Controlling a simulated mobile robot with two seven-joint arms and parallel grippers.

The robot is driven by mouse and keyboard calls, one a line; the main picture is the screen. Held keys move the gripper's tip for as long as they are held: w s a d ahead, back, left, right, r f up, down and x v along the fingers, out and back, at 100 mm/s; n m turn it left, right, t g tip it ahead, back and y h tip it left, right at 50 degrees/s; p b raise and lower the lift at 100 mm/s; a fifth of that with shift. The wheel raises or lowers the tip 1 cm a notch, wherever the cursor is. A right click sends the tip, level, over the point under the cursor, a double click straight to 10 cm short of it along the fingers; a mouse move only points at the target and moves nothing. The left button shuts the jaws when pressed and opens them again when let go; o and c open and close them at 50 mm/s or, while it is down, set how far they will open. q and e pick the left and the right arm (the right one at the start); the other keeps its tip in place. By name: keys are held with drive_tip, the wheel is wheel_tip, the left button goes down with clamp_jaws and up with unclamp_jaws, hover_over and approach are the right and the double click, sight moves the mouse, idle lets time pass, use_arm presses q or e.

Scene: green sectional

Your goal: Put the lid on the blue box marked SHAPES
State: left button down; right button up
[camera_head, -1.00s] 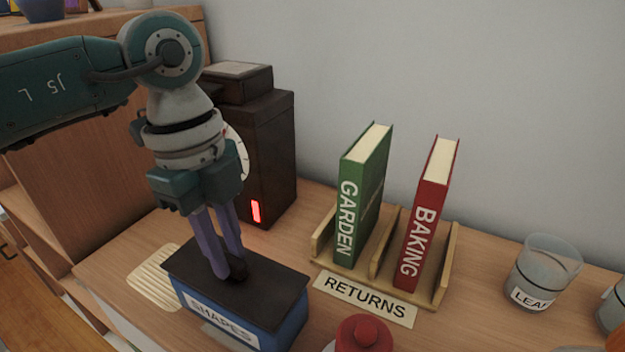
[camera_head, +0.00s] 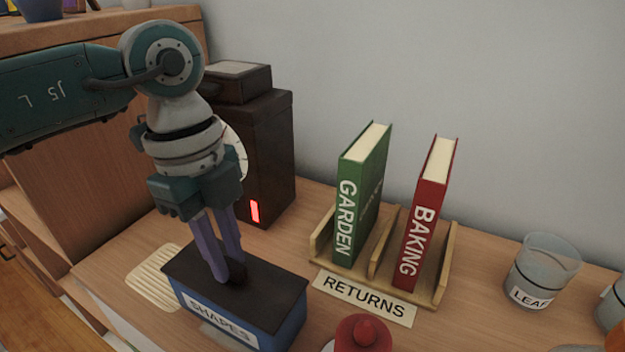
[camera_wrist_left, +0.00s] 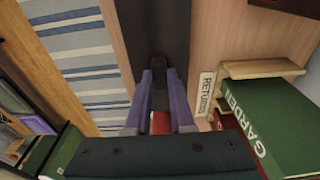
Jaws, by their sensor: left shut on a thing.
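The blue box (camera_head: 281,335) has a white label reading SHAPES on its front and stands near the front of the wooden top. The dark, flat lid (camera_head: 280,288) lies over the top of the box, roughly lined up with it; I cannot tell whether a thin gap remains. My left gripper (camera_head: 234,279) points down with its purple fingers shut on the dark knob at the middle of the lid. In the left wrist view the lid (camera_wrist_left: 154,28) stretches out beyond the fingertips (camera_wrist_left: 168,88). My right gripper is not in view.
A wooden rack (camera_head: 447,278) holds a green GARDEN book (camera_head: 362,195) and a red BAKING book (camera_head: 428,215), with a RETURNS card (camera_head: 365,298) in front. A dark scale-like machine (camera_head: 265,150) stands behind my gripper. A red knobbed object (camera_head: 363,335) is right of the box. A glass (camera_head: 543,270) stands farther right.

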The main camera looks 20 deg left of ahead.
use_arm(q)
drive_tip(key=shift+f, duration=0.2)
idle(0.6)
drive_tip(key=shift+c, duration=1.1)
unclamp_jaws()
drive_tip(key=shift+r, duration=0.1)
wheel_tip(320, 180, up, 7)
drive_tip(key=p, duration=0.7)
drive_tip(key=shift+c, duration=0.3)
clamp_jaws()
